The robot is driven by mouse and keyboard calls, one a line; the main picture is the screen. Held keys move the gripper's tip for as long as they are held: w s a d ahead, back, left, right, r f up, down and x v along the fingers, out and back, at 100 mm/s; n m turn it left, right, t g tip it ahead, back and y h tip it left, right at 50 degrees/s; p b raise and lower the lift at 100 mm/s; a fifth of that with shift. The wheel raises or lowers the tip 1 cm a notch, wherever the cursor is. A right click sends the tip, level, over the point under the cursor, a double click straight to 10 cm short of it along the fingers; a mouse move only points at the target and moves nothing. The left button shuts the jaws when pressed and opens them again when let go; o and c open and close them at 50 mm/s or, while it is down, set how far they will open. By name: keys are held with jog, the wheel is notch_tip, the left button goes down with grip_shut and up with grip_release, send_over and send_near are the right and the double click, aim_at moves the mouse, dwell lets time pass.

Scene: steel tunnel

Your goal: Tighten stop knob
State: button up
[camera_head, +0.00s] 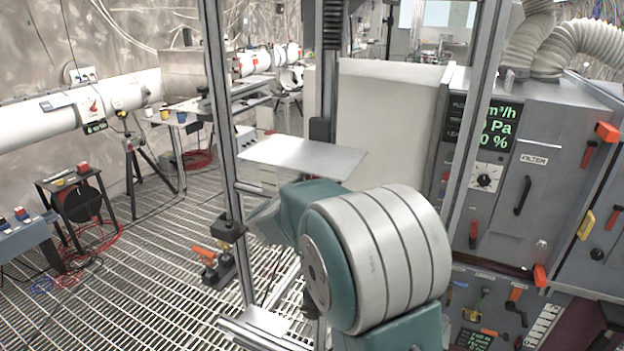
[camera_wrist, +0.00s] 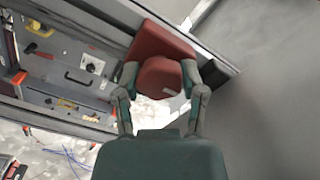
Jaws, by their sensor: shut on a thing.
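In the wrist view a red stop knob (camera_wrist: 158,80) with a rounded front shows in the upper middle. It sits against a larger dark red block (camera_wrist: 152,42) next to a grey metal profile. My gripper (camera_wrist: 160,72) has one finger on each side of the knob and is shut on it. A small pale mark shows on the knob's lower right edge. In the head view my arm blocks the middle, and both the knob and my gripper are hidden.
In the head view metal posts (camera_head: 222,150) and a flat metal plate (camera_head: 300,153) stand close to my arm. A grey cabinet (camera_head: 520,120) with handles is at the right. An orange-handled clamp (camera_head: 205,254) is low on the left post. Grated floor (camera_head: 150,270) is open at left.

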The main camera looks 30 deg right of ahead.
jog(key=shift+d, duration=0.1)
jog(key=o, duration=1.2)
jog(key=shift+d, duration=0.1)
jog(key=shift+c, duration=0.2)
jog(key=v, duration=1.2)
jog(key=shift+f, duration=0.15)
jog(key=shift+w, duration=0.1)
